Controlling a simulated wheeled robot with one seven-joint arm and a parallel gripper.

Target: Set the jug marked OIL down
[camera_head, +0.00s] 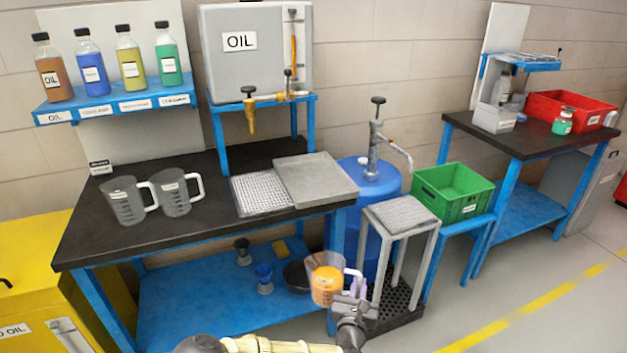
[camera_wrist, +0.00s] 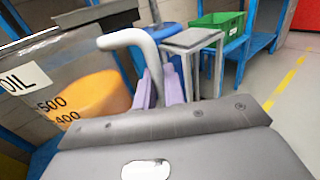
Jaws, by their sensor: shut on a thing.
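The jug marked OIL (camera_head: 325,284) is a clear measuring jug with orange liquid in its lower part. In the wrist view the jug (camera_wrist: 75,70) is close up at the left, with its OIL label and marks readable. My gripper (camera_head: 354,287) is shut on its grey handle; the purple fingers (camera_wrist: 161,88) stand around the handle's lower part. In the head view the jug hangs in front of the workbench, left of the small grey stand, and looks about upright. Its base is apart from any surface I can make out.
The black bench top (camera_head: 110,235) holds two empty grey jugs (camera_head: 150,197), a perforated tray (camera_head: 262,196) and a grey slab (camera_head: 315,180). The small stand (camera_head: 400,214) has a clear perforated top. A green crate (camera_head: 452,192) and a blue drum (camera_head: 362,180) are nearby.

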